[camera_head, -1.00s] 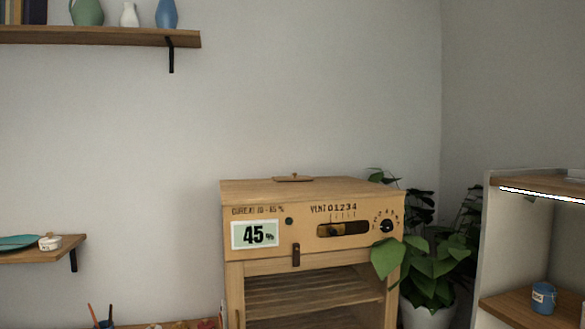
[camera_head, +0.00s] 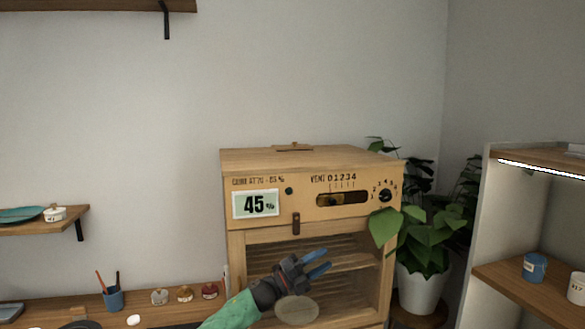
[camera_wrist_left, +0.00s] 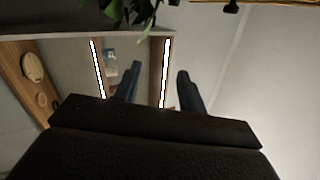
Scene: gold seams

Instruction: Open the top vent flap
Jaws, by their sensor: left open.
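The top vent flap (camera_head: 293,147) is a small wooden piece with a knob, lying flat on top of the wooden cabinet (camera_head: 300,160). My left gripper (camera_head: 318,263) is in front of the cabinet's lower opening, well below the top, with its two blue fingers pointing right. The same gripper in the left wrist view (camera_wrist_left: 157,88) has its fingers apart with nothing between them. My right gripper does not show.
The cabinet front carries a display reading 45 (camera_head: 256,204), a vent slider (camera_head: 342,198) and a dial (camera_head: 385,196). A potted plant (camera_head: 425,245) stands close at its right. A bench (camera_head: 150,315) with small jars lies left. The wall above the cabinet is clear.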

